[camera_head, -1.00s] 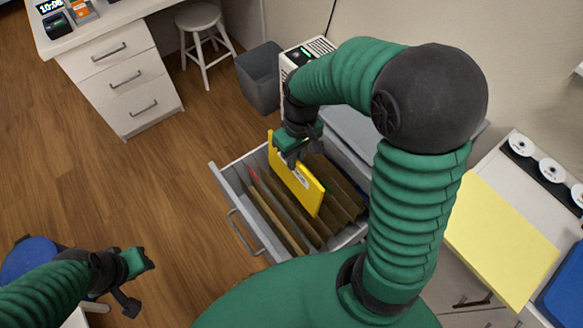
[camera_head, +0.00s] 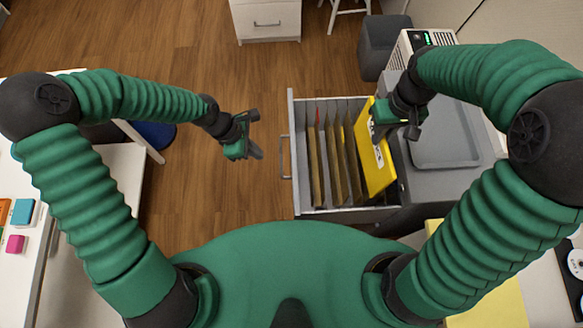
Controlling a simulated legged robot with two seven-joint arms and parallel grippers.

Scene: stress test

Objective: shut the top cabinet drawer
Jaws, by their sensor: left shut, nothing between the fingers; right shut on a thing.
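The top cabinet drawer (camera_head: 293,113) stands pulled open from the grey cabinet (camera_head: 412,187), with its handle (camera_head: 286,157) on the left-facing front. Brown hanging folders fill it. My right gripper (camera_head: 391,137) is over the drawer's cabinet end, shut on a yellow folder (camera_head: 376,174) that stands at the right end of the row. Its lower edge is hidden, so I cannot tell if it rests on the drawer floor. My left gripper (camera_head: 252,150) is shut and empty, left of the handle and apart from it, over the floor.
A grey bin (camera_head: 381,47) and a white device with a green display (camera_head: 417,42) stand behind the cabinet. A white drawer unit (camera_head: 265,20) is at the far back. A white table with coloured blocks (camera_head: 22,211) is at left. Wooden floor lies clear left of the drawer.

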